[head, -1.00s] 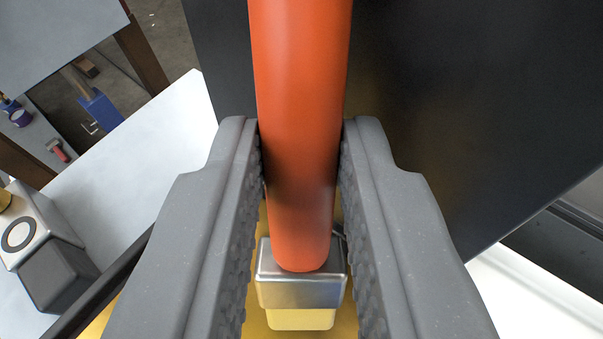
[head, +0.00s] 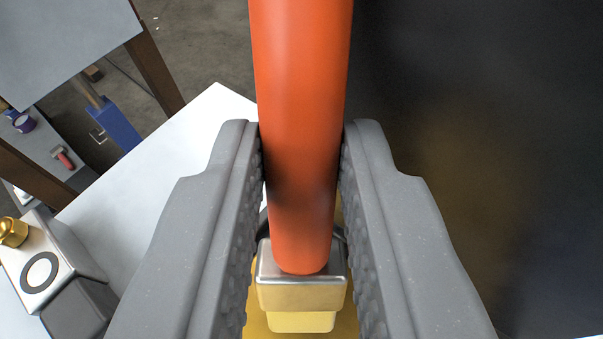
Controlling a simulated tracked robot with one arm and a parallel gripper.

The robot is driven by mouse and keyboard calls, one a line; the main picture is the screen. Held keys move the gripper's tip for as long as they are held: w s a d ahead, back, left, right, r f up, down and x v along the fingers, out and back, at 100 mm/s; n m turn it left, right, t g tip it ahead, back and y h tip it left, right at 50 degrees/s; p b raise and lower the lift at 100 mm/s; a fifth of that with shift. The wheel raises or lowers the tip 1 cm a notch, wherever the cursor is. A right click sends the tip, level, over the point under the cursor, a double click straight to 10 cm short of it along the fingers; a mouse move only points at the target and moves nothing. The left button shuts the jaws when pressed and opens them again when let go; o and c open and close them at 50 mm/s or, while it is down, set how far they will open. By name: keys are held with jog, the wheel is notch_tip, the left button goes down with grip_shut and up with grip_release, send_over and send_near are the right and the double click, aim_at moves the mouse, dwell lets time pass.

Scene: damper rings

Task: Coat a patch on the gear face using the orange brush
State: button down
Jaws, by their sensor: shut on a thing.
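The orange brush (head: 302,130) is in the middle of the view, its handle between the two grey pads of my gripper (head: 301,165). My gripper is shut on the handle. Below the handle are the brush's metal ferrule (head: 302,292) and pale yellow bristles (head: 302,322), pointing to the bottom of the picture. A yellow-gold surface (head: 256,326) shows behind the bristles between the pads. I cannot tell whether it is the gear face, or whether the bristles touch it. No gear teeth are visible.
A large dark panel (head: 470,130) fills the right side, close behind the brush. At lower left, a metal box with a dark ring (head: 40,270) stands by a pale tabletop (head: 140,190). Farther off are a blue object (head: 118,125) and a shelf with small items.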

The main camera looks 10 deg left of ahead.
jog(key=shift+w+a+f+p, duration=0.1)
jog(key=shift+w+a+p, duration=0.25)
jog(key=shift+w+a, duration=0.3)
jog(key=shift+w+a+p, duration=0.35)
jog(key=shift+w+a, duration=0.05)
jog(key=shift+a, duration=0.45)
notch_tip(320, 180, up, 6)
jog(key=p, duration=0.1)
jog(key=shift+p, duration=0.35)
notch_tip(320, 180, up, 3)
jog(key=shift+p, duration=0.45)
dwell(0.6)
